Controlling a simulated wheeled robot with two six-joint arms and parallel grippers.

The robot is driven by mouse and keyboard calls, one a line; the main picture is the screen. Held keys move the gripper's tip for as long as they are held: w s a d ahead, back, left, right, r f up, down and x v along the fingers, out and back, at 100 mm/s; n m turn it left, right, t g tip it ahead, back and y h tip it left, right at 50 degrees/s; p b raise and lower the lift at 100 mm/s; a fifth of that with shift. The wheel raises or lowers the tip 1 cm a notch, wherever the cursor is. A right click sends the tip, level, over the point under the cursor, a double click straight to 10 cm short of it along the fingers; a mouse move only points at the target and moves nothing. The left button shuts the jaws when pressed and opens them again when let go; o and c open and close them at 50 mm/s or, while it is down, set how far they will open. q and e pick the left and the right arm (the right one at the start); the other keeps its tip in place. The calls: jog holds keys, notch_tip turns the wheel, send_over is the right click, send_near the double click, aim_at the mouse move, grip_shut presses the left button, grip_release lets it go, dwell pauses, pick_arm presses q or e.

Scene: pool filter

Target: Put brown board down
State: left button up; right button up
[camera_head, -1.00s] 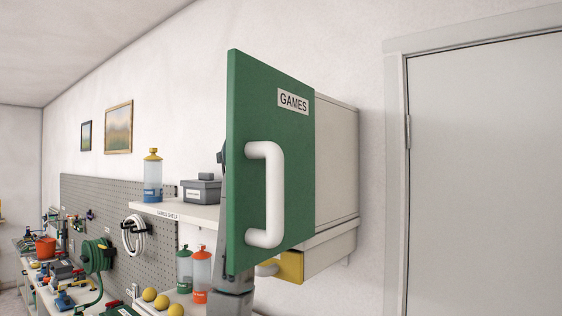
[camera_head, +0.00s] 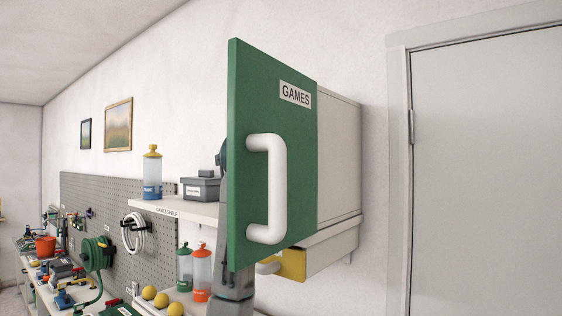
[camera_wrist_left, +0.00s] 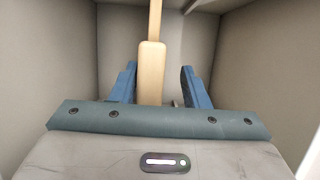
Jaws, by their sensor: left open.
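In the left wrist view a light-brown wooden board (camera_wrist_left: 151,72), wider below with a narrow upper part, stands upright inside a pale box-like space. It is the only brown wooden piece there, and its lower end is hidden behind my gripper's body. My left gripper (camera_wrist_left: 159,78) is open, with its blue fingers on either side of the board. A gap shows on the right; the left finger is closer to the board, and I cannot tell if it touches. In the head view the green GAMES door (camera_head: 270,165) hides the gripper and the board. My right gripper is out of view.
The green door with its white handle (camera_head: 279,190) stands open in front of the cabinet (camera_head: 339,160). A yellow-fronted drawer (camera_head: 290,264) is below. A shelf (camera_head: 180,212) at left holds a blue bottle (camera_head: 152,172) and grey box (camera_head: 200,189). Pale walls enclose the gripper.

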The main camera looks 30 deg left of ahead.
pick_arm(q)
jog(key=b+v, duration=0.3)
jog(key=v, duration=0.3)
jog(key=shift+s, duration=0.2)
dwell(0.7)
